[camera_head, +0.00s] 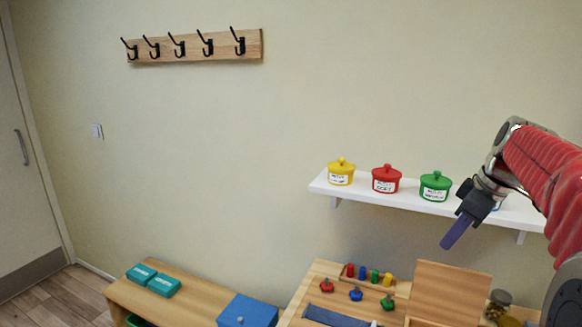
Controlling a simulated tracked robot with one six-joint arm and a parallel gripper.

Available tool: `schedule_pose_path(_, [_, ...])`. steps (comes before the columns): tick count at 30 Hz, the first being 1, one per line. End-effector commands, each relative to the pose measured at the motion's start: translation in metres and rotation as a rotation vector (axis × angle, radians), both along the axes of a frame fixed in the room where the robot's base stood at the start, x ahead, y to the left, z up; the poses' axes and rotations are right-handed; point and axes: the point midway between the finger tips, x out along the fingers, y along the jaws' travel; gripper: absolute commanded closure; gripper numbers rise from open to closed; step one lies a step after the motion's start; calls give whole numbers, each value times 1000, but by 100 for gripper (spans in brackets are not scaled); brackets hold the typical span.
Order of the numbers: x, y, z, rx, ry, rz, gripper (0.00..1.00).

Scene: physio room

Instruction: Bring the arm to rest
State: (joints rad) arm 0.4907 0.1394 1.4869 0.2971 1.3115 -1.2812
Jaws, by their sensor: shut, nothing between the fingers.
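My gripper (455,232) is in the right part of the head view, at the end of my red-sleeved arm. Its fingers are shut with nothing between them and point down and to the left. It hangs in front of the white wall shelf (390,196), to the right of the green pot (435,187) in the picture and above the wooden worktop (310,284).
A yellow pot (341,171) and a red pot (386,179) stand on the shelf. Below, the worktop bears several coloured knobs, an upright wooden panel (447,290) and a jar (498,304). A lower bench (180,307) holds teal boxes (164,285) and a blue box (247,310).

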Motion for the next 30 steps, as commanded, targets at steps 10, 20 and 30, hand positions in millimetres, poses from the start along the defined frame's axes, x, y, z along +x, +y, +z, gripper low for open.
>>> schedule_pose_path(10, [-55,75,-1,4,7,-195,100])
schedule_pose_path(20, [-114,130,-19,24,-11,-373,100])
schedule_pose_path(30, [-178,170,-53,68,-51,-544,100])
